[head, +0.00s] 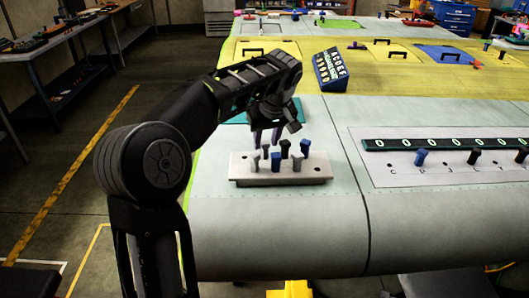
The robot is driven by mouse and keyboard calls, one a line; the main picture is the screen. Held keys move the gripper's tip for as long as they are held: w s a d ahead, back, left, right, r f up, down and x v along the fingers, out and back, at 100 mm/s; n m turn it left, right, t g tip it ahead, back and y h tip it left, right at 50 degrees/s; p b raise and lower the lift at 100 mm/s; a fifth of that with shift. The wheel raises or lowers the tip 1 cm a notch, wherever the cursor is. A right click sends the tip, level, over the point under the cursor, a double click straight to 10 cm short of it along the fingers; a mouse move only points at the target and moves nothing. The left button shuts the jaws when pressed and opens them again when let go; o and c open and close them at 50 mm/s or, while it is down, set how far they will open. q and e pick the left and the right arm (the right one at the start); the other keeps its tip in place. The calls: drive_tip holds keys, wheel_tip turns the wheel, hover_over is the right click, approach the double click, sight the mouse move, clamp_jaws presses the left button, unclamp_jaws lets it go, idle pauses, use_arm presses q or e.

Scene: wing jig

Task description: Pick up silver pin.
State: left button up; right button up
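A light pin block (240,169) sits on the wing surface with several upright pins in its holes. Silver-grey pins stand at its left front (256,163) and right front (297,163), with another grey one behind on the left. Blue pins (276,161) and a black pin (285,148) stand among them. My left gripper (267,137) hangs fingers-down just above the back left of the block. Its two fingers are apart with nothing visible between them. Whether a fingertip touches a pin cannot be told. My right gripper is not in view.
To the right lies a plate (440,178) with a dark labelled strip (450,144) and a few upright pins in front of it. A blue lettered box (329,70) stands behind on the yellow panel. The grey wing surface around the block is clear.

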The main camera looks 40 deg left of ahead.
sight(265, 143)
use_arm(q)
drive_tip(key=b+x, duration=0.1)
drive_tip(key=x, duration=0.2)
drive_tip(key=shift+f, duration=0.4)
drive_tip(key=shift+c, duration=0.4)
clamp_jaws()
